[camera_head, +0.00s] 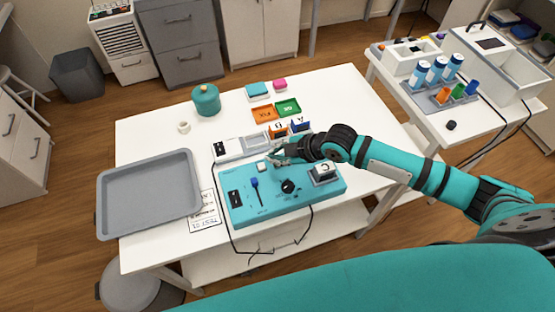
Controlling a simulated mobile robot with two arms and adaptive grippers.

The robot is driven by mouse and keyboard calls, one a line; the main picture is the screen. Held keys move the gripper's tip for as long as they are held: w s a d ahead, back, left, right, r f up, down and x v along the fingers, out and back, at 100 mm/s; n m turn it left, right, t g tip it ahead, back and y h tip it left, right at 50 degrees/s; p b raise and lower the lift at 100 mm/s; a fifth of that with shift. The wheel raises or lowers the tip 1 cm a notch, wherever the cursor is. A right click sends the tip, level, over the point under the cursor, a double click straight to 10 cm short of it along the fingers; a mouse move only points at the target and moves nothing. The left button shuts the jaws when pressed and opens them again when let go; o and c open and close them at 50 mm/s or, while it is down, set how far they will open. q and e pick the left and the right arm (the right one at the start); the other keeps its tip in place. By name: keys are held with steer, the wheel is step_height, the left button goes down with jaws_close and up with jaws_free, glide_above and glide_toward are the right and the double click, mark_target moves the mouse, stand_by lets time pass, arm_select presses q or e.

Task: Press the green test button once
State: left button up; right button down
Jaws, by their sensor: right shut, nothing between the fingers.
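The teal test device (270,209) lies on the white table. Its top carries a dark display at the left, a blue lever (255,184), a black knob (288,186), a small white square part (262,166) and a grey-framed part (325,172) at the right. I cannot make out a green button on it; one may be hidden behind my gripper. My right gripper (273,157) is shut and empty, over the device's back edge, close to the white square part. I cannot tell whether it touches the device. My left gripper is out of view.
A grey tray (104,205) and a printed sheet (205,211) lie to the left. Orange (257,113) and green (295,105) trays, a teal canister (206,100) and a white roll (183,127) stand behind. Black cables hang over the front edge. A side table (480,122) holds bottles.

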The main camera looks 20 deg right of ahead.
steer(key=shift+f, duration=0.15)
stand_by(0.4)
steer(key=shift+f, duration=0.3)
steer(key=shift+f+b, duration=0.45)
stand_by(0.6)
stand_by(0.4)
steer(key=shift+r+p, duration=0.85)
steer(key=shift+r, duration=0.05)
steer(key=shift+r, duration=0.1)
step_height(320, 180, up, 5)
steer(key=p, duration=0.4)
steer(key=shift+p, duration=0.4)
